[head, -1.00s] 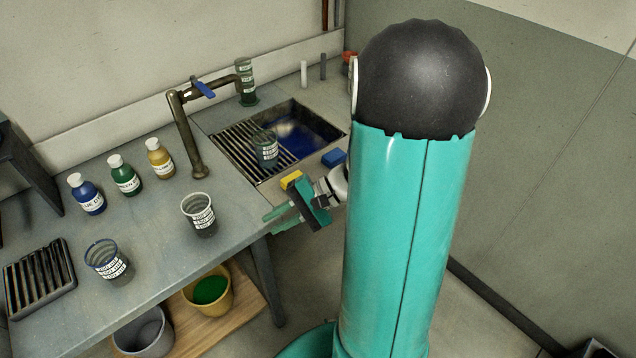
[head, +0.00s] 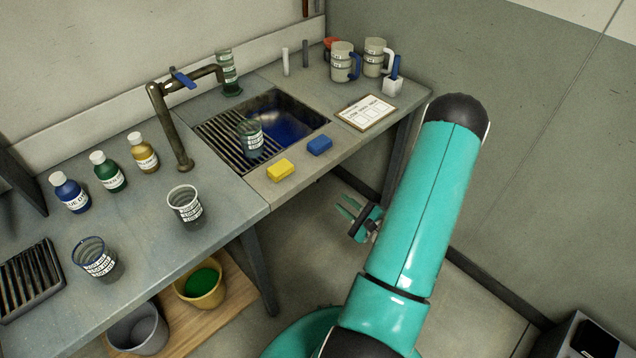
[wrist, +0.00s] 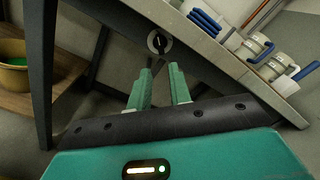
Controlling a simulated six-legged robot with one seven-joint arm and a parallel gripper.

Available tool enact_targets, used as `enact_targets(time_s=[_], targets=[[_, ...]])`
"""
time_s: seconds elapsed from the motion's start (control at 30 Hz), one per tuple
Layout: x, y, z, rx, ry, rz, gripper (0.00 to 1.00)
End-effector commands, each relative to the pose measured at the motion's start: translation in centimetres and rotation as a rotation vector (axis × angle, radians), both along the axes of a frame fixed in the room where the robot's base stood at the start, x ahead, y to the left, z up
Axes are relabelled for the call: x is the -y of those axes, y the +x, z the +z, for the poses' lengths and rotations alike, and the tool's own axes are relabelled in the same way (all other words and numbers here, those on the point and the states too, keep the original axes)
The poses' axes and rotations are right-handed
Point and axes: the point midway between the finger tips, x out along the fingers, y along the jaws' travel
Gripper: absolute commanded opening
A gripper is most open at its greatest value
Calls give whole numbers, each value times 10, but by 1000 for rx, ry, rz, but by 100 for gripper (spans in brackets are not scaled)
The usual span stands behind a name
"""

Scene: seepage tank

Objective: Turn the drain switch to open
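In the head view my gripper (head: 347,210) hangs in front of the bench, below the top. The switch is not visible in the head view.
A sink (head: 290,115) with a grate and a beaker is set in the bench top. Yellow (head: 281,169) and blue (head: 319,145) sponges lie at its front edge. Mugs (head: 344,62) stand at the back right. A dark bench leg (wrist: 40,75) is left of my gripper.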

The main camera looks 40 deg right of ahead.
Motion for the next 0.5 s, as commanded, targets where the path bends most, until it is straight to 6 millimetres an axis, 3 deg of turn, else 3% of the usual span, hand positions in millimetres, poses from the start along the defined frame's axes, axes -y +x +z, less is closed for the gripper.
enact_targets(time_s=[0.5], targets=[[-4,99,1,1,0,6,20]])
